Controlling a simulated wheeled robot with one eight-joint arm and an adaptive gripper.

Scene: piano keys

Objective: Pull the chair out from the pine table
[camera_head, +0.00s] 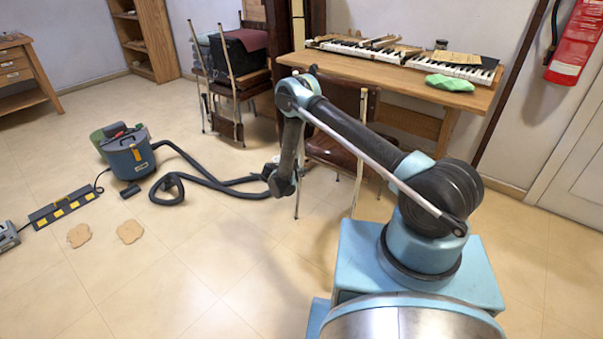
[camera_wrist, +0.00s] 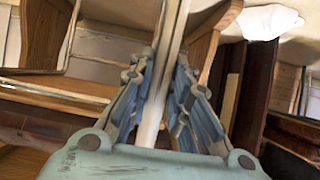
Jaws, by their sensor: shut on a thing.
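The pine table (camera_head: 468,98) stands against the back wall with a piano keyboard (camera_head: 450,68) on top. A chair with a dark red-brown seat (camera_head: 326,152) and pale metal legs stands at its front, partly hidden by my arm. In the wrist view, my gripper (camera_wrist: 164,72) is shut around a pale metal post (camera_wrist: 153,115) that runs up between its blue-grey fingers. The post appears to be part of this chair's frame. In the head view my wrist hangs at the chair's left side, and the fingertips cannot be made out there.
Another chair (camera_head: 235,92), loaded with a black case, stands left of the table. A vacuum cleaner (camera_head: 128,155) with a dark hose (camera_head: 168,192) lies to the left, the hose reaching near my wrist. A power strip (camera_head: 65,208) lies farther left. The front floor is mostly clear.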

